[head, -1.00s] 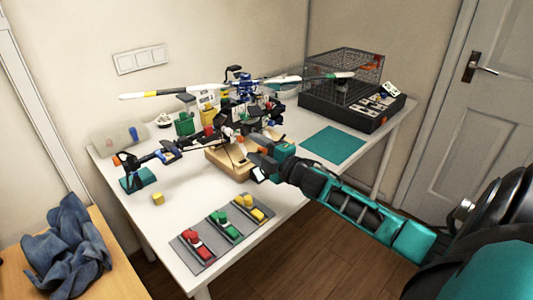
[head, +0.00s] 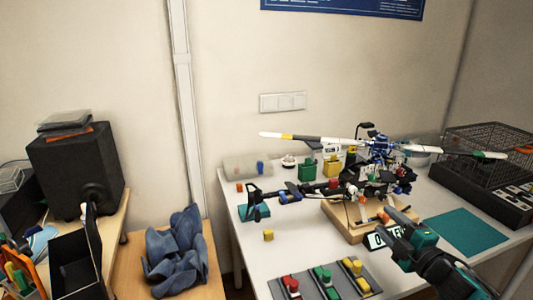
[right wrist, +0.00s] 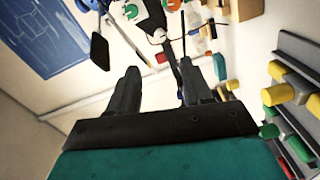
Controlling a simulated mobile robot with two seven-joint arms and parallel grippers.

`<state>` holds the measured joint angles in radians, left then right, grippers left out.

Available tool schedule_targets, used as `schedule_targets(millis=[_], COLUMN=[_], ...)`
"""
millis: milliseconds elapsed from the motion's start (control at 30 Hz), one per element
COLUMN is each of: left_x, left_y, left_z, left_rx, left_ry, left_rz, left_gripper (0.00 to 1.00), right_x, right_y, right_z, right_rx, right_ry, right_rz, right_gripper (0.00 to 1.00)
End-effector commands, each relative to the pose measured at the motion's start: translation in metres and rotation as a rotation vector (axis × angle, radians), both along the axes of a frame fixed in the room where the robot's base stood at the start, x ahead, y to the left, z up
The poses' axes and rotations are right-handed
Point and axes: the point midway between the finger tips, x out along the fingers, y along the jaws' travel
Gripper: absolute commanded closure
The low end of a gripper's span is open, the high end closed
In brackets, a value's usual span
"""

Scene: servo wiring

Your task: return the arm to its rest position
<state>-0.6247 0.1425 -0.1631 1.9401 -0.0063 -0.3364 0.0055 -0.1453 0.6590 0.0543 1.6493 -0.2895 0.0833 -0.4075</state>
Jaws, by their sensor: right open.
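My right gripper (head: 390,222) is in the lower right of the head view, its teal and black arm coming in from the bottom right. In the right wrist view my right gripper (right wrist: 158,78) has its two dark fingers spread apart with nothing clamped between them. It hovers at the front of the model helicopter (head: 382,150), which stands on a wooden block (head: 345,222) on the white table (head: 245,240). I cannot tell whether the fingers touch the block or the helicopter. My left gripper is not in view.
Red, green and yellow parts lie on a grey strip (head: 305,292) at the table's front. A wire cage (head: 485,150) stands at the right, near a teal mat (head: 468,232). A blue cloth (head: 175,250) and a black speaker (head: 75,170) are at the left.

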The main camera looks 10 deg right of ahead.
Motion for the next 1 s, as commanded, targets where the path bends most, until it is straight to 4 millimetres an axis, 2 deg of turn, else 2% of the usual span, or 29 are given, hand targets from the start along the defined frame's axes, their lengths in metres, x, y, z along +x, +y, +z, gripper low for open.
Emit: schedule_targets(millis=[133, 267, 467, 600, 800, 1000], left_x=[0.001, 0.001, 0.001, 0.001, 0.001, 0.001], left_y=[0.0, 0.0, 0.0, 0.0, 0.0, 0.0], left_z=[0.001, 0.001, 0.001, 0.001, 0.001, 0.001], left_rx=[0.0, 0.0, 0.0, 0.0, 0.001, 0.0], left_ry=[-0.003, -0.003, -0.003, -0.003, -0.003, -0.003], left_rz=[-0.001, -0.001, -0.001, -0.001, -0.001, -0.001], left_gripper=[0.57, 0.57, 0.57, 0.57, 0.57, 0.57], right_x=[-0.007, -0.027, -0.081, -0.132, -0.193, -0.239], right_y=[0.012, 0.036, 0.082, 0.119, 0.157, 0.183], right_z=[-0.014, -0.04, -0.083, -0.103, -0.111, -0.108], right_rx=[0.071, 0.228, 0.503, 0.682, 0.842, 0.933], right_ry=[0.051, 0.174, 0.43, 0.63, 0.855, 1.015], right_rz=[-0.04, -0.142, -0.333, -0.47, -0.613, -0.71], right_gripper=[0.5, 0.5, 0.5, 0.5, 0.5, 0.5])
